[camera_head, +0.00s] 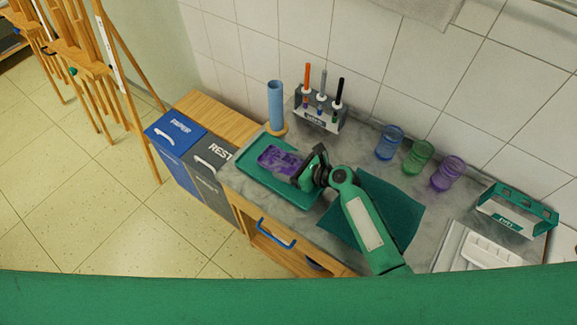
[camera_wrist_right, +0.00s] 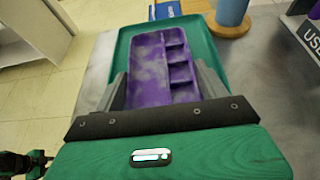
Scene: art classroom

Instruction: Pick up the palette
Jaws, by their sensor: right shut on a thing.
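The purple palette (camera_head: 276,159) lies over the green tray (camera_head: 253,174) on the left part of the grey counter. It has several compartments along one side, seen in the right wrist view (camera_wrist_right: 163,68). My right gripper (camera_head: 299,170) is shut on the palette's near end, with one finger on each side of it in the right wrist view (camera_wrist_right: 163,88). I cannot tell whether the palette touches the tray. The near end of the palette is partly hidden by my gripper.
A blue cylinder (camera_head: 275,105) on a wooden base and a holder with brushes (camera_head: 320,117) stand behind the tray. Blue (camera_head: 389,143), green (camera_head: 417,157) and purple (camera_head: 447,173) cups stand to the right. A dark green cloth (camera_head: 401,205) lies under my right arm. Bins stand left.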

